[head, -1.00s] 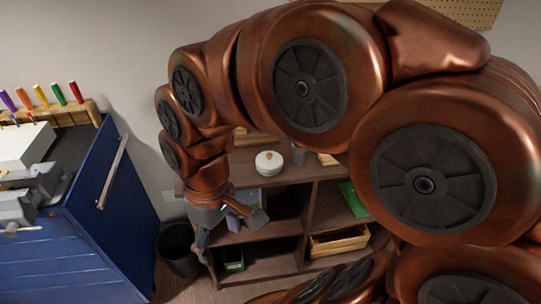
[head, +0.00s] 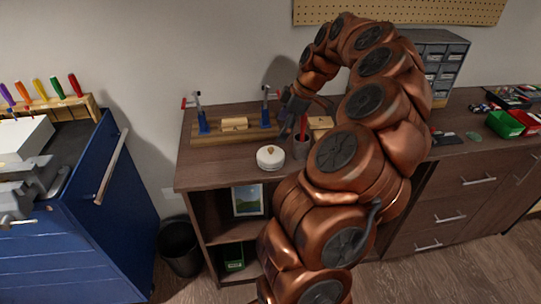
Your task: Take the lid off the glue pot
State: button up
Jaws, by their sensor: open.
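The glue pot (head: 270,161) is a squat white round pot standing upright near the front left of the brown bench top in the head view. Its white lid (head: 265,151) is on it, with a small tan knob on top. My gripper (head: 288,128) is up and behind the pot, slightly to its right, over the back part of the bench. It is open and holds nothing that I can see. It is apart from the pot. The fingers are small and dark here, partly lost against the clamp behind them.
A grey cup (head: 301,148) with a red-handled thing stands just right of the pot. A wooden board with clamps (head: 220,134) lies behind. Bench (head: 225,170) left of the pot is clear. A blue tool cabinet (head: 85,230) stands at left, a drawer organiser (head: 440,60) at back right.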

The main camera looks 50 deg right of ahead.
aim_at(273, 149)
jog(key=shift+s+d+f, duration=0.1)
jog(key=shift+d+f, duration=0.15)
jog(key=shift+f, duration=0.25)
jog(key=shift+p+x, duration=0.35)
jog(key=shift+x, duration=0.6)
jog(key=shift+s+a+p+x, duration=0.15)
jog(key=shift+p+x, duration=0.4)
jog(key=shift+x, duration=0.5)
jog(key=shift+s+a+p+x, duration=0.15)
jog(key=shift+p+x, duration=0.35)
jog(key=shift+x, duration=0.6)
jog(key=shift+w+f, duration=0.2)
jog(key=shift+f, duration=0.2)
jog(key=shift+c, duration=0.2)
jog(key=c, duration=1.5)
